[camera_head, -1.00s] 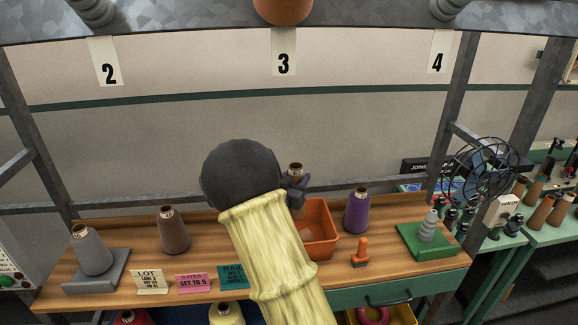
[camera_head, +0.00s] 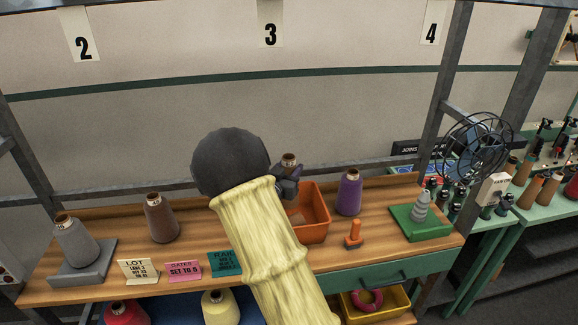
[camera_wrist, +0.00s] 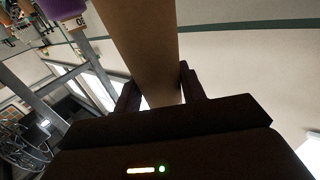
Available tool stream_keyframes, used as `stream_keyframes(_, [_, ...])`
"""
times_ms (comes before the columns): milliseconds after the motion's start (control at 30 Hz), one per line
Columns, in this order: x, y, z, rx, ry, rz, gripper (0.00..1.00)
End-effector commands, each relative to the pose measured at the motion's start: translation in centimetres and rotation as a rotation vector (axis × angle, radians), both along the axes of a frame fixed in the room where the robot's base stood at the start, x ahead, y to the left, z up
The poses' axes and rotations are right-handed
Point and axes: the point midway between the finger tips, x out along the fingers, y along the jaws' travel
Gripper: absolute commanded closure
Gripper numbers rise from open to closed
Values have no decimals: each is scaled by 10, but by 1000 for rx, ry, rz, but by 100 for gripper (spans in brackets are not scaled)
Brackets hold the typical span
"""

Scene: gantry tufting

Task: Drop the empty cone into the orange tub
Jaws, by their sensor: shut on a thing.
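My gripper (camera_head: 288,183) is shut on the empty cone (camera_head: 289,160), a bare brown cone whose top shows above the jaws in the head view. In the wrist view the cone (camera_wrist: 143,45) runs as a tan shaft between the two fingers (camera_wrist: 158,95). The orange tub (camera_head: 318,228) sits on the wooden bench, just below and to the right of the gripper in the head view. My arm hides the tub's left part. The cone appears above the tub's back left edge; its lower end is hidden.
A purple yarn cone (camera_head: 348,193) stands right of the tub, with a small orange tool (camera_head: 353,236) in front. A green base with a grey stepped post (camera_head: 421,215) is farther right. Brown (camera_head: 160,218) and grey (camera_head: 74,242) yarn cones stand left. A wire fan (camera_head: 474,148) is at right.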

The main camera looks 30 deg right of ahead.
Motion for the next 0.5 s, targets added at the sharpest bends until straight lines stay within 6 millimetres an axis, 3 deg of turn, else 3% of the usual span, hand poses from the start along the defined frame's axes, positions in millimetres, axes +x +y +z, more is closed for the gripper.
stream_keyframes(33, [1, 2, -10, 0, 1, 4, 92])
stream_keyframes(200, [1, 2, -20, -1, 1, 4, 92])
stream_keyframes(500, [0, 0, -20, -1, 0, 0, 92])
